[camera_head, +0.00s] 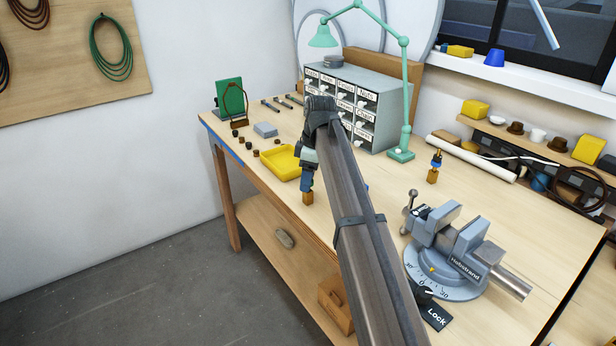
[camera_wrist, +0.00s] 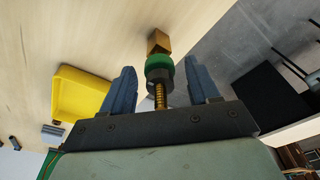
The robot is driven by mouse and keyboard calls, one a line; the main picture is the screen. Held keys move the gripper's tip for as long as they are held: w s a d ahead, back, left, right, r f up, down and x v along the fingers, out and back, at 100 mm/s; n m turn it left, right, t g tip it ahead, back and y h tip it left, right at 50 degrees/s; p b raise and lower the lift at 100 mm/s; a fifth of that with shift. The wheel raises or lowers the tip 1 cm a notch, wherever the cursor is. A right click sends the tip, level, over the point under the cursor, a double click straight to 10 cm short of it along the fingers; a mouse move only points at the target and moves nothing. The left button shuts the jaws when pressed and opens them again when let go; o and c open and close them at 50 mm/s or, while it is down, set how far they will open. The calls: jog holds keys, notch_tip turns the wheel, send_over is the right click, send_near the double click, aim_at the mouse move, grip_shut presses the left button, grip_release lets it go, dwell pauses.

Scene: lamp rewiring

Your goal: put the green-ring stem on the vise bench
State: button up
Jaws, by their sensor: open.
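The green-ring stem (camera_wrist: 159,62) shows in the wrist view as a brass threaded rod with a grey nut, a green ring and a wooden block at its far end. My gripper (camera_wrist: 161,72) is open, with one blue finger on each side of the stem and a visible gap to both. In the head view my gripper (camera_head: 307,180) is low over the bench's front edge, and it hides most of the stem; a wooden block (camera_head: 307,198) shows below it. The grey vise (camera_head: 450,240) stands on the wooden bench (camera_head: 365,225) at the right.
A yellow tray (camera_head: 281,163) lies left of my gripper. Another stem on a wooden block (camera_head: 433,172) stands behind the vise. A green lamp (camera_head: 401,155) and a grey drawer cabinet (camera_head: 365,100) stand at the back. Bare bench top lies between my gripper and the vise.

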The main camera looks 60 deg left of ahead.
notch_tip(320, 180, up, 12)
jog(key=w+d, duration=0.1)
jog(key=shift+w+d, duration=0.15)
dwell(0.3)
